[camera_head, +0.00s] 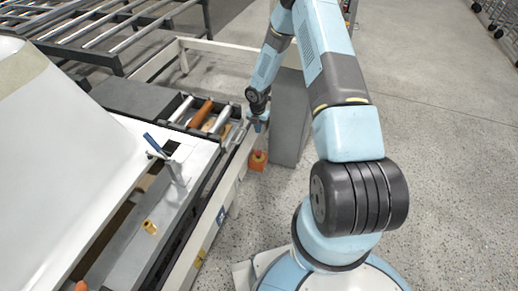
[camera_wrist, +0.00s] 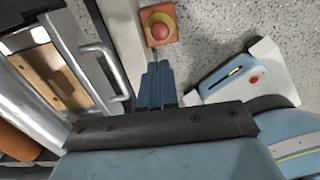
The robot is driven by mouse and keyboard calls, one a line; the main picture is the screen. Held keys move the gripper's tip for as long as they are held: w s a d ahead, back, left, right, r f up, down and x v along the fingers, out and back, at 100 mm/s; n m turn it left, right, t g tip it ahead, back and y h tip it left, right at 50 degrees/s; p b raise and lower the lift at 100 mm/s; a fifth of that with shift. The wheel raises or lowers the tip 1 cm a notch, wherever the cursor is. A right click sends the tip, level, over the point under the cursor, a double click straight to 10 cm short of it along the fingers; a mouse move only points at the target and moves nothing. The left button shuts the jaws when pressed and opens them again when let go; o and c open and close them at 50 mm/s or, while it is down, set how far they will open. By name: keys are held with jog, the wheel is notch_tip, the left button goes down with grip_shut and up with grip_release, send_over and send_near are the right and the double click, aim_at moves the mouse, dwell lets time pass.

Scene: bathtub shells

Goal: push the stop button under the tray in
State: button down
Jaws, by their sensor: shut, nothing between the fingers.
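The stop button is a red round cap (camera_wrist: 160,26) on an orange box at the top centre of the wrist view. In the head view the orange box (camera_head: 258,160) sits low on the side of the conveyor frame. My gripper (camera_wrist: 156,66) is shut and empty, its blue fingers together, pointing toward the button. In the wrist picture the fingertips lie just below the box; I cannot tell whether they touch it. In the head view my gripper (camera_head: 258,123) is above the box. A tray-like metal part with a bar handle (camera_wrist: 103,65) lies left of the fingers.
A conveyor with rollers, one of them orange (camera_head: 200,113), runs along the left. A grey panel (camera_head: 290,118) stands just right of the button. A large white shell (camera_head: 60,150) fills the far left. Speckled floor (camera_head: 440,130) is open to the right.

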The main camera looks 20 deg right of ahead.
jog(key=shift+f, duration=0.35)
